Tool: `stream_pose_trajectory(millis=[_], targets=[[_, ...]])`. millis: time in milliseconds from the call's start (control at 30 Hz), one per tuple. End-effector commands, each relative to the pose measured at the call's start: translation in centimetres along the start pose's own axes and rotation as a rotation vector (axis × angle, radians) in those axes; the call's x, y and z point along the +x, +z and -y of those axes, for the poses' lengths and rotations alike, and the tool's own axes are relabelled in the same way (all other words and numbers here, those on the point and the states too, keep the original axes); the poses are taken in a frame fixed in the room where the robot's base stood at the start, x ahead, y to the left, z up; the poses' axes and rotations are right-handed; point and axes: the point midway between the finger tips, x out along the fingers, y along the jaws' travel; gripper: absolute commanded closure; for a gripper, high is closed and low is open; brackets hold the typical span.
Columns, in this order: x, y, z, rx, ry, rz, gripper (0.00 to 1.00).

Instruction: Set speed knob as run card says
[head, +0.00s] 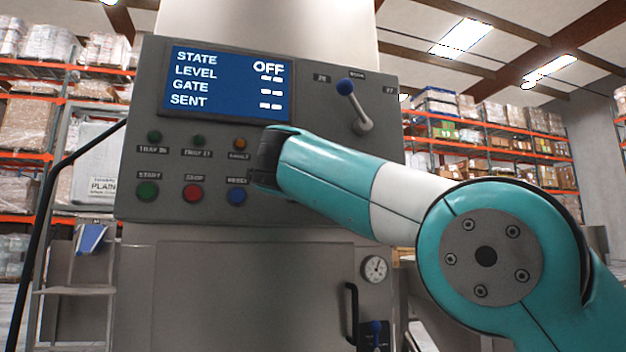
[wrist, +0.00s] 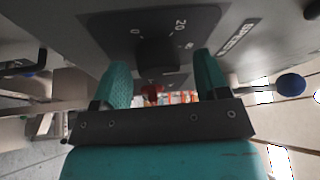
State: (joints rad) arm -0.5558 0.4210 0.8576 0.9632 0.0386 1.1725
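The dark speed knob (wrist: 157,55) shows in the wrist view on a dark dial plate (wrist: 187,20). The number 20 is readable on the plate, and a label beside it appears to read SPEED. My gripper (wrist: 162,66) is open, its two teal fingers apart, one to each side of the knob in the picture; I cannot tell whether either touches it. In the head view my arm covers the panel's right part, and the knob and fingers are hidden. The screen (head: 222,83) reads STATE OFF, with dashes for level, gate and sent. I make out no readable run card.
The grey control panel (head: 140,100) carries several buttons and lamps. A blue-knobbed lever (head: 352,103) sticks out at its upper right, and a blue ball (wrist: 291,85) stands right of my fingers. A black handrail (head: 60,165) and ladder (head: 75,291) stand left.

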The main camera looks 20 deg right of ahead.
Motion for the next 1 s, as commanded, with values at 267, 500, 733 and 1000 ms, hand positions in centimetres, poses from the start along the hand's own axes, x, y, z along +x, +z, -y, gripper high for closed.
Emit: stream_pose_trajectory(millis=[267,500,733,1000], targets=[[-0.1,0.0,-0.1,-0.001,0.002,-0.001,0.32],[-3.2,0.1,-0.3,0.001,0.000,0.003,0.32],[-9.2,0.2,-0.2,0.000,0.000,0.006,0.32],[-15.1,0.1,-0.1,0.000,0.000,0.005,0.32]])
